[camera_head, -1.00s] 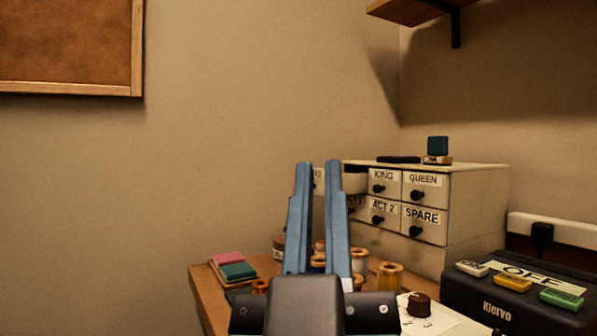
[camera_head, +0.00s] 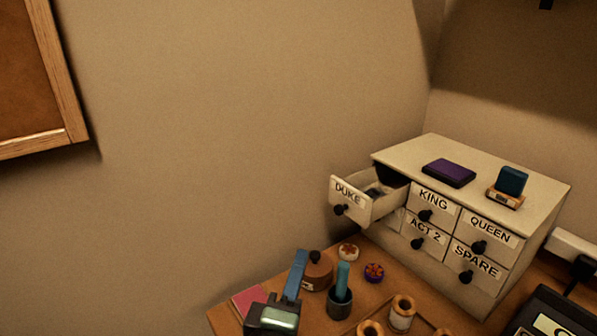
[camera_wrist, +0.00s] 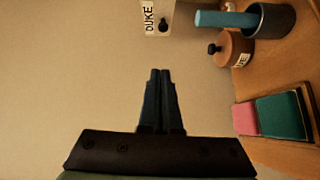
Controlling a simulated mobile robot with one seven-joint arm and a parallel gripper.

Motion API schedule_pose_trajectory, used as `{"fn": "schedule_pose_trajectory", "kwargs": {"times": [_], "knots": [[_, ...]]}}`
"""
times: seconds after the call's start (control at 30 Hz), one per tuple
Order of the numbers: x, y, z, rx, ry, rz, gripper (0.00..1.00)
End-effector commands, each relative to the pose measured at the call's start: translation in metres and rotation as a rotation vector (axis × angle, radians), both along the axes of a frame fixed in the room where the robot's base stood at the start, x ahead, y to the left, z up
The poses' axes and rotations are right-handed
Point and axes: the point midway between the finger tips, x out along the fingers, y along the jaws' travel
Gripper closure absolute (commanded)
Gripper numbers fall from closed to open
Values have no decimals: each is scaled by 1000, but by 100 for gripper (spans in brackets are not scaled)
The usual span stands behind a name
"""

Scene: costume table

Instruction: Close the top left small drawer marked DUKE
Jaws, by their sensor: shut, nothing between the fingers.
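The small drawer marked DUKE (camera_head: 349,196) is at the top left of the cream drawer cabinet (camera_head: 545,205) and is pulled out, with something dark inside. Its front has a dark round knob. The drawer front also shows at the top of the wrist view (camera_wrist: 158,18), turned on its side. My gripper (camera_head: 298,262) is low in the head view, in front of and below the drawer, apart from it. In the wrist view its two blue-grey fingers (camera_wrist: 160,74) are together with nothing between them.
The KING (camera_head: 434,199), QUEEN (camera_head: 490,230), ACT 2 and SPARE drawers are shut. A purple box (camera_head: 449,172) and a teal block (camera_head: 511,180) sit on top. A round brown tin (camera_head: 317,272), a cup holding a teal stick (camera_head: 340,300) and spools crowd the table.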

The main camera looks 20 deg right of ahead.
Motion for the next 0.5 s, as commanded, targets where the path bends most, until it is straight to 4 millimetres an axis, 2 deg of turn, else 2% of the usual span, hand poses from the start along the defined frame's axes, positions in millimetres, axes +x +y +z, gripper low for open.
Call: {"fn": "schedule_pose_trajectory", "kwargs": {"times": [0.13, 0.27, 0.5], "knots": [[-2, -3, -1, -38, 42, -15, 100], [8, -9, -3, -42, 44, -17, 100], [48, -31, -4, -40, 42, -16, 100]]}}
